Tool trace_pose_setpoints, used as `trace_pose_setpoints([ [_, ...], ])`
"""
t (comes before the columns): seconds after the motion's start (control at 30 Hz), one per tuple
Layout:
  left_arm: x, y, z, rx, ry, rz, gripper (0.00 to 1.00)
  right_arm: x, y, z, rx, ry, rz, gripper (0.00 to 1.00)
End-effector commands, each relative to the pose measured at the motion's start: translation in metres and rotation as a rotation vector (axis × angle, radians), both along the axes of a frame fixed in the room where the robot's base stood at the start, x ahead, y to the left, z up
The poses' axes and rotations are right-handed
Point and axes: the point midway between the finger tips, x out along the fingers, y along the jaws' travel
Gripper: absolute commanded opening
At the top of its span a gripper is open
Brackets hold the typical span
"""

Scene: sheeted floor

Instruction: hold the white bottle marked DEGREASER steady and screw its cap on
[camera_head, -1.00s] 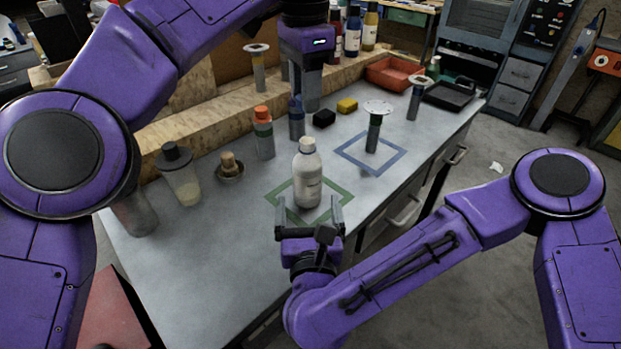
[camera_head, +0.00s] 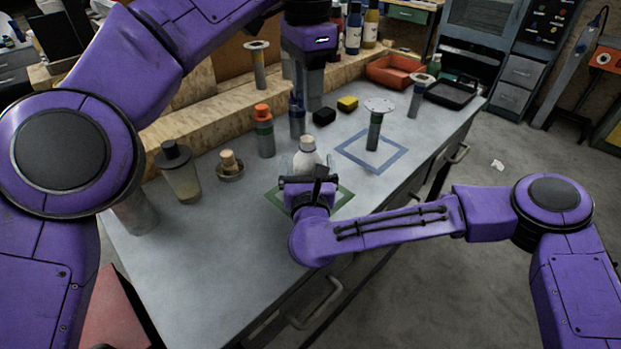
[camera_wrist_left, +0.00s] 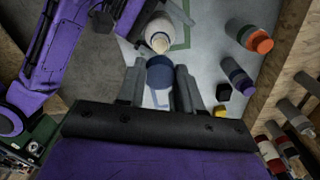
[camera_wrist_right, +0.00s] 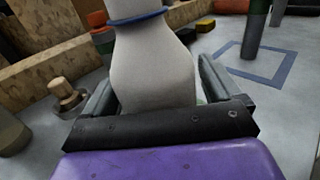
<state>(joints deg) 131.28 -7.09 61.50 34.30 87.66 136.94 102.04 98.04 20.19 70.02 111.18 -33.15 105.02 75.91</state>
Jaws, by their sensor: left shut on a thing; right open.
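The white bottle (camera_head: 307,157) stands upright on the table inside the green square outline. Its lower body and marking are hidden behind my right gripper (camera_head: 307,182). In the right wrist view the bottle (camera_wrist_right: 152,72) is between the two open fingers (camera_wrist_right: 155,92). A blue band crosses its neck; I cannot tell if it is a collar. My left gripper (camera_head: 307,100) is above the table, behind the bottle. In the left wrist view it (camera_wrist_left: 161,68) is shut on the dark blue cap (camera_wrist_left: 160,74). The bottle's open top (camera_wrist_left: 160,42) shows beyond, apart from the cap.
An orange-capped bottle (camera_head: 264,135) and a purple-grey bottle (camera_head: 297,122) stand behind the white bottle. A dark-lidded jar (camera_head: 180,175) and a wooden-topped piece (camera_head: 230,163) are on the left. A disc-topped post (camera_head: 375,125) stands in the blue square outline.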

Motion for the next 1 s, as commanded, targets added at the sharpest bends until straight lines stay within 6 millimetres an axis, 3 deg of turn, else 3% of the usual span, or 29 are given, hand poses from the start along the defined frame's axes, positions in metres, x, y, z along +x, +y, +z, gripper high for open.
trace_pose_setpoints([
  [0.03,0.000,0.000,0.000,0.000,0.000,0.000,0.07,0.000,0.000,0.000,0.000,0.000,0.000,0.92],
  [0.07,0.000,0.000,0.000,0.000,0.000,0.000,0.07,0.000,0.000,0.000,0.000,0.000,0.000,0.85],
  [0.2,0.000,0.000,0.000,0.000,0.000,0.000,0.07,0.000,0.000,0.000,-0.001,0.000,0.000,0.40],
  [0.3,0.000,0.000,0.000,0.000,0.000,0.000,0.07,0.000,0.000,0.000,-0.001,0.000,0.000,0.12],
  [0.7,-0.001,0.002,-0.048,0.003,0.004,-0.001,0.07,0.000,0.000,0.000,-0.001,-0.001,0.000,0.12],
  [1.0,-0.001,0.001,-0.050,0.003,0.000,0.000,0.07,0.000,0.000,0.000,-0.001,-0.001,0.000,0.12],
])
